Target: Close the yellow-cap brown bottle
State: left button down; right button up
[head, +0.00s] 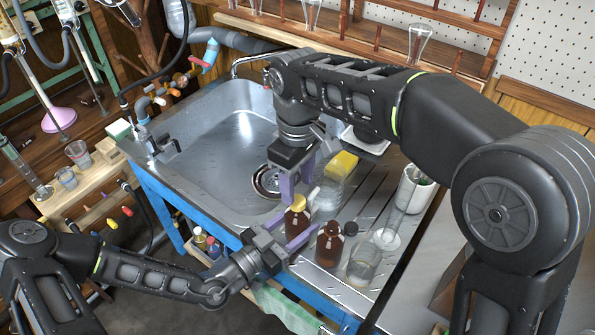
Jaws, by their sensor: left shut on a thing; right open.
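The brown bottle (296,223) stands upright on the steel drainboard right of the sink, with the yellow cap (298,202) at its top. I cannot tell whether the cap is fully seated. My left gripper (294,229) comes in low from the left and is shut on the brown bottle's body, a purple finger on each side. My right gripper (300,190) points down from above, open, with its purple fingers close around the height of the yellow cap. Its arm hides part of the drainboard behind.
A second brown bottle (328,246) with a dark cap stands close to the right. A clear glass vessel (362,267), a white canister (411,190) and a yellow sponge (343,163) are nearby. The sink basin (225,160) is at left. The drainboard's front edge is close.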

aim_at(298, 200)
jog(key=shift+f, duration=2.2)
grip_shut()
jog(key=shift+o, duration=0.7)
grip_release()
jog(key=shift+r, duration=0.15)
